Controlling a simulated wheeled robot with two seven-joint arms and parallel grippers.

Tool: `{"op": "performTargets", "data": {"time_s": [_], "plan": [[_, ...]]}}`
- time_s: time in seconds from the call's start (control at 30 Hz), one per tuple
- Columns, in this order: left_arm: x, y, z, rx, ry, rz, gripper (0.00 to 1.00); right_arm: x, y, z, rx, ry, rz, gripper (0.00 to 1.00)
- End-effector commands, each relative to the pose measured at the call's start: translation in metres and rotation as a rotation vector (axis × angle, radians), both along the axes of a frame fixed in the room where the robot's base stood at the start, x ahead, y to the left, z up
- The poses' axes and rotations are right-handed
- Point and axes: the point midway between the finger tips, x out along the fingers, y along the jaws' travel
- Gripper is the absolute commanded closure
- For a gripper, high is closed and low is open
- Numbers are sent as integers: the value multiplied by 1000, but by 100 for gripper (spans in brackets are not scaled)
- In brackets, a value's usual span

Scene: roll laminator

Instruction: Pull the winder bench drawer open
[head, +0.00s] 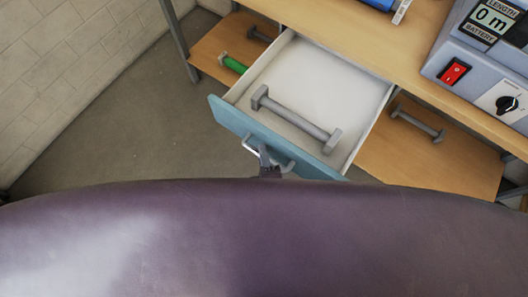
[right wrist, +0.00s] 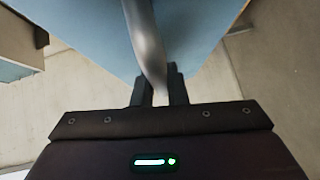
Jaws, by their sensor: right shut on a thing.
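The winder bench drawer (head: 330,88) stands well out from under the bench top, its white inside in plain view. Its blue front panel (head: 225,114) faces me, and the panel also fills the top of the right wrist view (right wrist: 95,35). A grey metal bar handle (head: 287,165) is on the front. My right gripper (head: 266,160) is shut on the handle, with the bar (right wrist: 148,50) between its two dark fingers in the right wrist view. A grey spool (head: 295,117) with square ends lies in the drawer. My left gripper is not in view.
The wooden bench top (head: 345,30) carries a grey control unit (head: 455,65) with a red switch at the right. A lower shelf (head: 420,165) holds another grey spool (head: 417,123); a green spool (head: 233,64) lies left of the drawer. Bare floor (head: 140,120) lies left.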

Motion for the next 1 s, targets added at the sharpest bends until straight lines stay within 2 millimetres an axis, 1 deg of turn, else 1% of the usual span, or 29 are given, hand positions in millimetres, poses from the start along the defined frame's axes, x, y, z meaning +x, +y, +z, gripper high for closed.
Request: {"op": "performTargets", "data": {"time_s": [0.03,0.07,0.1,0.13,0.37,0.47,0.57,0.8,0.9,1.0], "plan": [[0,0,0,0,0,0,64,0,0,0,1,1,0,100],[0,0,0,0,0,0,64,0,0,0,1,1,1,85],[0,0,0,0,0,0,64,0,0,0,1,1,1,80],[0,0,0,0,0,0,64,0,0,0,1,1,0,78],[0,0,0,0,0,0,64,0,0,0,0,0,0,78],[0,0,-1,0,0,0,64,-5,-1,0,0,1,1,78],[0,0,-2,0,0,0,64,-18,-4,1,0,3,2,78],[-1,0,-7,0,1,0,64,-58,-12,6,-2,4,2,78],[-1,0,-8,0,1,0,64,-69,-14,9,1,2,1,78],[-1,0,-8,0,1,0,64,-74,-15,10,0,2,1,78]]}}
